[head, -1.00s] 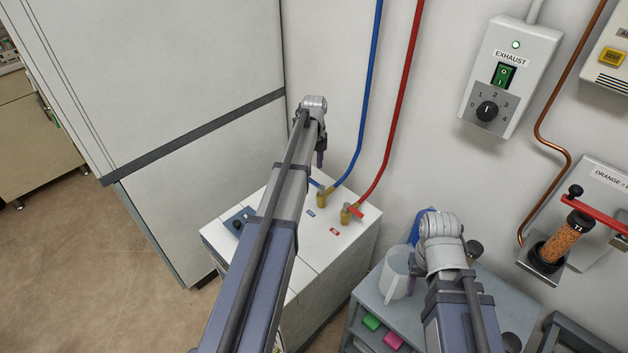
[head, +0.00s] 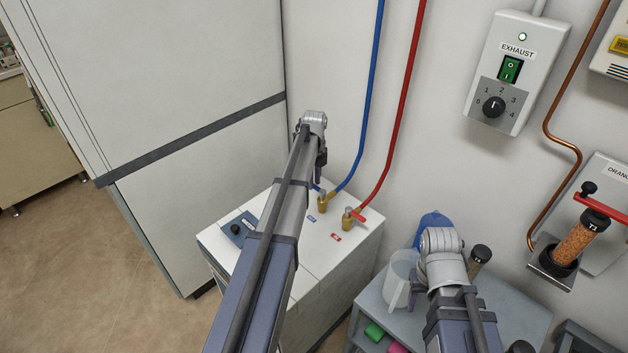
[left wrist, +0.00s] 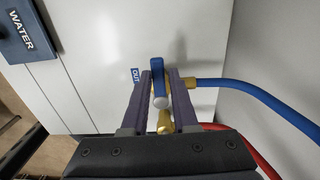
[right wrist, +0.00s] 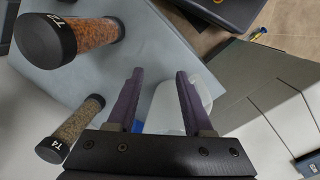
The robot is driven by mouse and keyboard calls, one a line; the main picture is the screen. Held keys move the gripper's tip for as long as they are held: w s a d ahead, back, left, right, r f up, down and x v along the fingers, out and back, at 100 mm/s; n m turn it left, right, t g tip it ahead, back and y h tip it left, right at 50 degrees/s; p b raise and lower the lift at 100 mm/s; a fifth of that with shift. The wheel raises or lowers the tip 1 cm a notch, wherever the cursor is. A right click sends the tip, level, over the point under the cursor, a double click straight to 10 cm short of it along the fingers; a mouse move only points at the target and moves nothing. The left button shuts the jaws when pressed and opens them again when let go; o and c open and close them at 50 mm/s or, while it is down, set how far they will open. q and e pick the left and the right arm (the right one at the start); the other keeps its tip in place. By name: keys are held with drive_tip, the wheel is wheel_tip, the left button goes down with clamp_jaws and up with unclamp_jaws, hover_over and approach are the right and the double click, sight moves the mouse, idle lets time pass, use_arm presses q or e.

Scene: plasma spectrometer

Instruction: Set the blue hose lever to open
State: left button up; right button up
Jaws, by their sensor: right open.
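The blue hose lever (left wrist: 157,75) sits on a brass valve (left wrist: 165,121) on top of the white chiller box. In the left wrist view it lies between the fingers of my left gripper (left wrist: 159,76), with a gap visible on its right side. That gripper is open around the lever. In the left wrist view the lever points up, across the line of the blue hose (left wrist: 250,94). In the head view my left gripper (head: 320,180) hides most of the lever. My right gripper (right wrist: 160,74) is open and empty above the grey cart.
A red-levered valve (head: 348,217) with a red hose stands beside the blue one. The white cabinet (head: 190,90) stands to the left. A clear jug (head: 399,278) stands on the grey cart near my right gripper. The wall holds an exhaust box (head: 512,70).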

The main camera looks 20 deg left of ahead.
use_arm(q)
drive_tip(key=shift+w, duration=0.1)
clamp_jaws()
use_arm(e)
drive_tip(key=shift+s+a, duration=0.15)
drive_tip(key=shift+s, duration=0.1)
use_arm(q)
drive_tip(key=shift+s+a, duration=0.1)
drive_tip(key=shift+s, duration=0.1)
use_arm(e)
drive_tip(key=shift+s, duration=0.1)
use_arm(q)
drive_tip(key=s+d+n, duration=0.2)
drive_tip(key=s+n, duration=0.3)
drive_tip(key=n, duration=1.2)
drive_tip(key=shift+s+d+n, duration=0.15)
drive_tip(key=shift+s+n, duration=0.2)
drive_tip(key=shift+n, duration=0.05)
